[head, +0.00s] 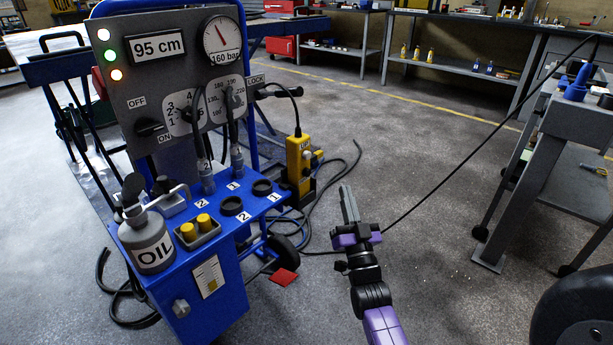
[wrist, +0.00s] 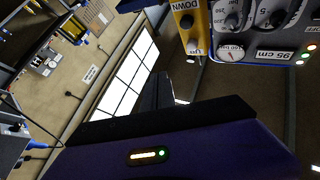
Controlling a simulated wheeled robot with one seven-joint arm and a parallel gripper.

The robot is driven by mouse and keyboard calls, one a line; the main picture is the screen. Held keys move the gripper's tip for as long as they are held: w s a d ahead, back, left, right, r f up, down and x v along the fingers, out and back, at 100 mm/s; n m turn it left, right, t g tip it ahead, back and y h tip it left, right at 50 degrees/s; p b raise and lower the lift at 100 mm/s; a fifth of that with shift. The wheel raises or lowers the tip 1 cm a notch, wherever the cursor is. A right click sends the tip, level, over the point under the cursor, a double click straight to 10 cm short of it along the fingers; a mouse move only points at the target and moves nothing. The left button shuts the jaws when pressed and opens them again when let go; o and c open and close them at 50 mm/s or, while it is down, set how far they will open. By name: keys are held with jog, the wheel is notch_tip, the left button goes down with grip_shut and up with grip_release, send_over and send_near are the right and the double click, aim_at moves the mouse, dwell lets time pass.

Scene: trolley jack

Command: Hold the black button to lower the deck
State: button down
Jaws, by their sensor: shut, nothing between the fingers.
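The yellow pendant (head: 298,163) sits upright in a black holder at the right side of the blue cart in the head view. Its UP label and a pale button show there. In the wrist view the pendant (wrist: 200,30) appears upside down at the top, and a dark round button (wrist: 186,21) lies beside its DOWN label. My gripper (head: 347,188) is shut and empty, pointing up in the picture, to the right of the pendant and apart from it. In the wrist view its dark fingers (wrist: 157,90) show below and left of the pendant.
The blue cart (head: 225,285) carries a grey panel (head: 130,95) reading 95 cm, a pressure gauge (head: 221,42) and an OIL can (head: 148,240). A black cable (head: 430,185) crosses behind my gripper. A grey bench (head: 580,125) stands at right. Floor around my gripper is mostly clear.

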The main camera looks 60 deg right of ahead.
aim_at(308, 173)
jog(key=shift+w, duration=0.1)
jog(key=w+d+b, duration=0.1)
jog(key=w+d, duration=0.1)
jog(key=w, duration=0.6)
jog(key=shift+w, duration=0.2)
jog(key=shift+w+d, duration=0.1)
dwell(2.0)
jog(key=shift+w, duration=0.3)
